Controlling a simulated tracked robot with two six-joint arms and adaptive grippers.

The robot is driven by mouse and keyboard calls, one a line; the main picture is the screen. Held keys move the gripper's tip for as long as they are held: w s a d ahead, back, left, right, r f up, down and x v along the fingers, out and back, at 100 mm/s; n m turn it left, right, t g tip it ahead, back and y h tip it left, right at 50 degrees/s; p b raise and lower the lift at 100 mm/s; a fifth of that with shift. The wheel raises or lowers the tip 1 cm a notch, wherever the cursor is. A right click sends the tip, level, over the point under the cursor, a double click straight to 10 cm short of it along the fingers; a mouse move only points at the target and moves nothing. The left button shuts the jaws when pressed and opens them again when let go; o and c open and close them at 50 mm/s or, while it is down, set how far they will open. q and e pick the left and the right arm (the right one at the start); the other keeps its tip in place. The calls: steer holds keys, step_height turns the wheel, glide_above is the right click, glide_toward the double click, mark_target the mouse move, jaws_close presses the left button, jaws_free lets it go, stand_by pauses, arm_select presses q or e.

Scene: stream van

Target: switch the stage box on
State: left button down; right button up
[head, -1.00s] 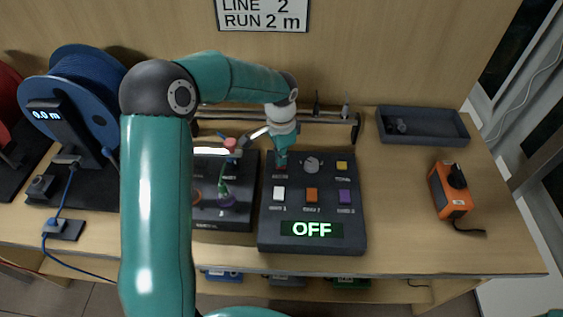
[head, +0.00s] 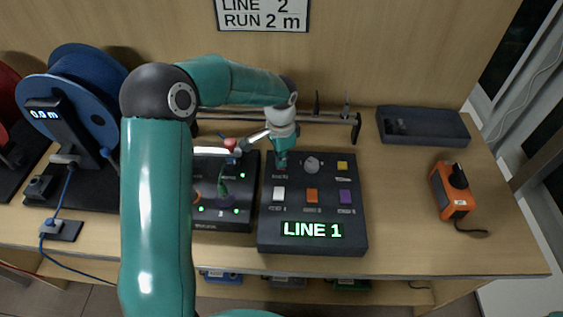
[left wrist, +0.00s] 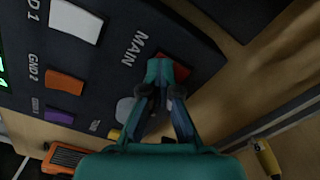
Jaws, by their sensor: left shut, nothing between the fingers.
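The stage box (head: 312,243) is a dark box on the bench, and its display (head: 311,230) reads LINE 1 in green. It has white, orange and purple buttons, a yellow button (head: 342,165) and a grey knob (head: 312,164). In the left wrist view a red switch (left wrist: 184,66) sits beside the label MAIN. My left gripper (head: 281,163) is shut and empty, its tips at the red switch. In the left wrist view the closed fingertips (left wrist: 160,72) partly cover the switch. I cannot tell whether they touch it. My right gripper is not in view.
A second dark panel (head: 225,215) with lit green lights stands left of the box, partly behind my arm. A blue cable reel (head: 85,85) is further left. A dark tray (head: 430,125) and an orange device (head: 449,200) stand right, with clear bench between.

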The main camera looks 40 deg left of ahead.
arm_select(q)
steer(key=shift+r+p, duration=2.55)
steer(key=shift+r, duration=0.9)
steer(key=shift+f, duration=0.1)
